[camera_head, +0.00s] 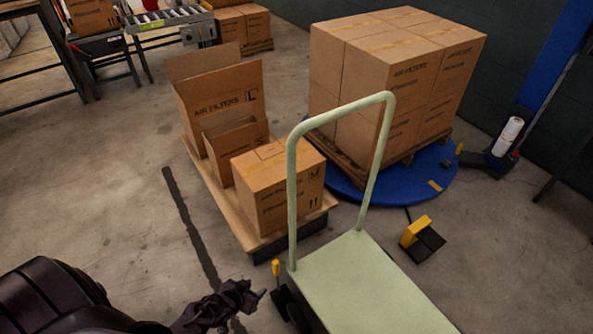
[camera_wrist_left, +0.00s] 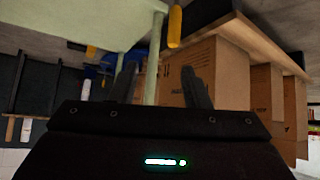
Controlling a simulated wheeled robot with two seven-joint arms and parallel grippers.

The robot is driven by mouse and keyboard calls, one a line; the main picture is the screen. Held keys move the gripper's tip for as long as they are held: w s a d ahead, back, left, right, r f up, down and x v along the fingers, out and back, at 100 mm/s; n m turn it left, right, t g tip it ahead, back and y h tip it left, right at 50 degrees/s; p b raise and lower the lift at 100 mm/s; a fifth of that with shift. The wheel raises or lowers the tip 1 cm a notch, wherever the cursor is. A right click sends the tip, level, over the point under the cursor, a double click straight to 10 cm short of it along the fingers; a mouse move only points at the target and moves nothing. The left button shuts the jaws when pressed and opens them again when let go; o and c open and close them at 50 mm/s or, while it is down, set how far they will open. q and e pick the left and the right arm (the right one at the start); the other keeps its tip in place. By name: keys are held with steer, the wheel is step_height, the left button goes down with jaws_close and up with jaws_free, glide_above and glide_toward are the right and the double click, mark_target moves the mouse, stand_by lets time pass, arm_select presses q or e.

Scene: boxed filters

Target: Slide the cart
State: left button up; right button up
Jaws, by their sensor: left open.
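The cart is a pale green flat platform (camera_head: 365,288) with a tall looped tube handle (camera_head: 292,190) at its far left end. A dark wheel shows under its left edge. The cart also shows upside down in the left wrist view (camera_wrist_left: 75,22), with a handle post between my fingers' directions. My left gripper (camera_head: 256,294) is open and empty, just left of the cart's left edge and low. Its two fingers (camera_wrist_left: 158,70) show apart in the left wrist view. I cannot tell that it touches the cart. My right gripper is not in view.
A small yellow-topped post (camera_head: 276,268) stands beside the cart's corner. A pallet (camera_head: 222,205) with cartons (camera_head: 280,185) lies behind the handle. A large carton stack (camera_head: 390,75) stands on a blue turntable (camera_head: 440,185). A yellow-black pedal (camera_head: 420,235) lies right.

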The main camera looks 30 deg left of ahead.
arm_select(q)
steer(key=w+a+r+t+h+b, duration=0.1)
steer(key=w+a+r+t+b, duration=0.25)
steer(key=w+r, duration=0.75)
steer(key=m+t+h+b, duration=0.2)
steer(key=m+t+h, duration=0.1)
steer(key=t+h, duration=0.15)
glide_toward(288, 172)
steer(key=x, duration=0.4)
steer(key=shift+r+m, duration=0.1)
steer(key=shift+m, duration=0.2)
steer(key=shift+y, duration=0.25)
steer(key=x, duration=0.7)
steer(key=shift+w, duration=0.15)
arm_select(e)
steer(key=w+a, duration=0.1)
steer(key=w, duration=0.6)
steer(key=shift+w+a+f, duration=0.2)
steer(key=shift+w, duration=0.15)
arm_select(q)
jaws_close()
